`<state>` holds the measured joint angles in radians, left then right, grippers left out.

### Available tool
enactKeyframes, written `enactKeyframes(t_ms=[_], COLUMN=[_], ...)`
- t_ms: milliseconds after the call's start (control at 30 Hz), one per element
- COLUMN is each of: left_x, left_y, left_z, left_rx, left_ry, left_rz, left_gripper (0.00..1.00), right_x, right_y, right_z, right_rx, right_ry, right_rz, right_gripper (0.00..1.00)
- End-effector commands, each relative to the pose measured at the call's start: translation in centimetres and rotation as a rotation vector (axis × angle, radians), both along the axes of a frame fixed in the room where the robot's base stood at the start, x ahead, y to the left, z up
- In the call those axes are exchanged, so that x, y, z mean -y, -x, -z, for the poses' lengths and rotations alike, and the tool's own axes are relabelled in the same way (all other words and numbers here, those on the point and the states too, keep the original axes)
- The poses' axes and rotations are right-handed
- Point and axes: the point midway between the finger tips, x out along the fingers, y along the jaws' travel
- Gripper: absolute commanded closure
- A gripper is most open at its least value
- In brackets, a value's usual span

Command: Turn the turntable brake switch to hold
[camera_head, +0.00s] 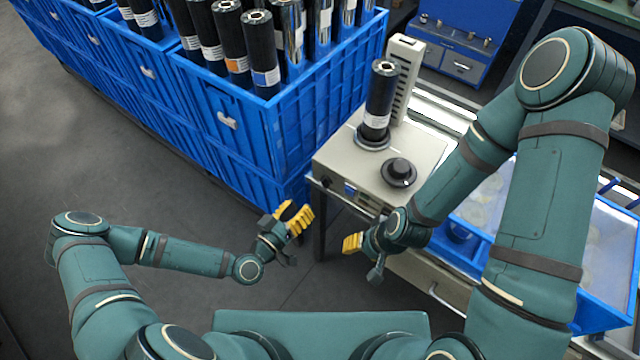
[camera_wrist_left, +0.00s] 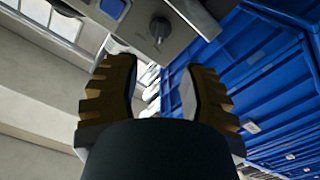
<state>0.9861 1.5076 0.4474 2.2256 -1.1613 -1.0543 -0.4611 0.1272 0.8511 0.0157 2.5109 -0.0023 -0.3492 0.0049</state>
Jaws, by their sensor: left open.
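The beige turntable unit (camera_head: 333,155) stands on a bench, with a black roll (camera_head: 379,100) upright on it. Its front panel carries a small dark knob (camera_head: 326,181), which shows larger in the left wrist view (camera_wrist_left: 160,28), and a blue part (camera_head: 350,189) beside it. I cannot tell for sure which of these is the brake switch, nor read its setting. My left gripper (camera_head: 294,217) is open and empty, below and left of the front panel. In the left wrist view its fingers (camera_wrist_left: 157,85) are apart, with the knob beyond them. My right gripper (camera_head: 353,243) is in front of the bench; its finger gap is unclear.
A round black dial (camera_head: 398,172) sits on top of the unit. Stacked blue crates (camera_head: 235,150) with several dark rolls stand left of it. A blue-edged tray (camera_head: 600,300) is at the right, partly behind my right arm. The floor at left is clear.

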Motion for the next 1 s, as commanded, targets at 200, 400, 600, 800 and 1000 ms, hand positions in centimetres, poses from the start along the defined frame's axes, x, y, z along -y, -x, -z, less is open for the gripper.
enactKeyframes(t_ms=[200, 400, 600, 800, 1000], left_x=[2.7, 4.6, 5.6, 5.8, 5.8], left_y=[-3.5, -6.2, -7.6, -7.9, -7.9], left_z=[0.0, 0.1, 0.1, 0.1, 0.0], left_rx=[0.0, -0.001, -0.002, -0.003, -0.003], left_ry=[0.001, 0.001, 0.0, 0.0, 0.001], left_rz=[0.002, 0.001, 0.001, 0.0, 0.001], left_gripper=[0.58, 0.58, 0.58, 0.58, 0.69], right_x=[0.0, 0.0, 0.0, 0.0, 0.0], right_y=[0.0, -0.1, -0.1, -0.1, -0.1], right_z=[0.2, 0.5, 0.6, 0.6, 0.6], right_rx=[0.001, 0.002, 0.003, 0.003, 0.003], right_ry=[0.0, 0.0, 0.0, 0.0, 0.0], right_rz=[0.0, 0.001, 0.001, 0.001, 0.001], right_gripper=[0.53, 0.53, 0.53, 0.53, 0.53])
